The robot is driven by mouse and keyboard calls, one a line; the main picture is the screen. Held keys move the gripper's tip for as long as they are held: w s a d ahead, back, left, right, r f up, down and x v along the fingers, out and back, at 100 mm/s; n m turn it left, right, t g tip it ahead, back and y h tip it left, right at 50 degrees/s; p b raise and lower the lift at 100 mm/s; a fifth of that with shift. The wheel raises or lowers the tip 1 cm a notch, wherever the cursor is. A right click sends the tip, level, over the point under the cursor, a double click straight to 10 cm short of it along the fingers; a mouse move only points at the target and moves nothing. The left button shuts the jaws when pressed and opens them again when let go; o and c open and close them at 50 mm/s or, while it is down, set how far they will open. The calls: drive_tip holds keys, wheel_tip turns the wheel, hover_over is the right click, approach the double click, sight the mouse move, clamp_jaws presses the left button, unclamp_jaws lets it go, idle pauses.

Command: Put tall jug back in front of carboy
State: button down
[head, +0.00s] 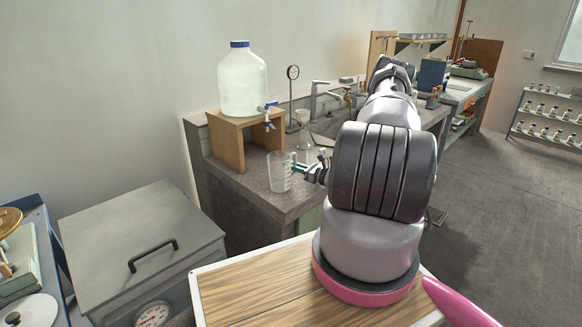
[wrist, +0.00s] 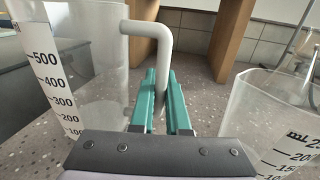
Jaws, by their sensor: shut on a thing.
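The tall jug (head: 280,174) is clear with black measure marks and stands upright at the near end of the bench, in front of and a little right of the carboy's stand. In the wrist view the tall jug (wrist: 85,70) is at the left, its white handle running between my teal fingers. My gripper (wrist: 162,85) is shut on that handle; it also shows in the head view (head: 299,168). I cannot tell whether the jug's base touches the bench. The carboy (head: 242,84), whitish with a blue cap and blue tap, sits on a wooden stand (head: 226,143).
A second clear measuring vessel (wrist: 262,110) stands close to the right of my gripper. The grey bench (head: 238,183) has some bare top left of the jug. A grey lidded box (head: 140,240) is at left.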

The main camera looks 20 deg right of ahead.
drive_tip(key=shift+f, duration=0.2)
drive_tip(key=c, duration=0.9)
unclamp_jaws()
